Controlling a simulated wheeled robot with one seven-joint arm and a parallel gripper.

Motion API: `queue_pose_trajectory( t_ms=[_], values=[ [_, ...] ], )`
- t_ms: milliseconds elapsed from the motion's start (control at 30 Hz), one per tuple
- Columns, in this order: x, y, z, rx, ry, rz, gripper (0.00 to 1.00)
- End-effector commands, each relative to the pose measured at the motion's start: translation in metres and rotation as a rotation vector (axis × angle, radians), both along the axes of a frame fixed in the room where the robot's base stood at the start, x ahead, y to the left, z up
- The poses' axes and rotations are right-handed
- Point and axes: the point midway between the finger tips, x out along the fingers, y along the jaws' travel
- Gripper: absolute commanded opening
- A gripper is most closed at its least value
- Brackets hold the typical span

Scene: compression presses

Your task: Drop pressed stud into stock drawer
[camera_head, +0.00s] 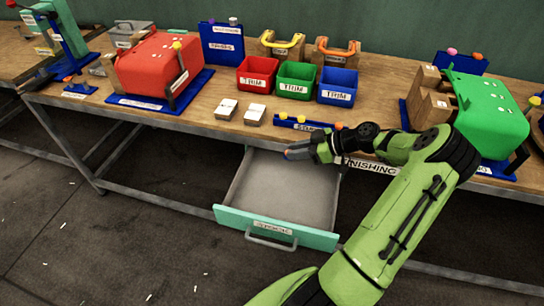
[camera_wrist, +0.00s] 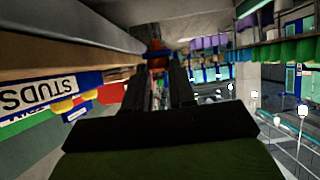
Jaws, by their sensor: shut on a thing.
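The stock drawer (camera_head: 312,238) is pulled out below the middle of the bench. It has a teal front with a handle and a small label I cannot read clearly, and its grey inside looks empty. My gripper (camera_head: 294,152) is over the back part of the drawer, close to the bench's front edge. In the wrist view its dark fingers (camera_wrist: 156,68) are shut on a small, dark-looking part with orange-red on it, the stud (camera_wrist: 157,59). The fingers hide much of the stud, and its exact shape is hard to tell.
The wooden bench (camera_head: 210,108) runs above the drawer. On it are a blue rack (camera_head: 301,122) at the front edge, red, green and blue TRIM bins (camera_head: 294,93), a red press (camera_head: 155,68) and a green press (camera_head: 490,110). The floor before the drawer is free.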

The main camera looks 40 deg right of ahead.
Motion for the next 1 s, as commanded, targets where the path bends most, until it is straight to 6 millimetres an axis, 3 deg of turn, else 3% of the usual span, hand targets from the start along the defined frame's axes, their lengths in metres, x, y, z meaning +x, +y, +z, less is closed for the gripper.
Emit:
queue_pose_trajectory(
  t_ms=[100,267,633,900,933,1000],
  values=[
    [-0.007,-0.012,-0.004,-0.004,0.004,-0.014,0.00],
    [-0.008,-0.014,-0.011,-0.004,0.006,-0.015,0.00],
    [-0.008,-0.013,-0.061,-0.003,0.006,-0.014,0.00],
    [-0.008,-0.013,-0.063,-0.004,0.006,-0.015,0.00],
    [-0.008,-0.013,-0.063,-0.004,0.006,-0.014,0.26],
    [-0.008,-0.013,-0.063,-0.004,0.006,-0.014,0.37]
  ],
)
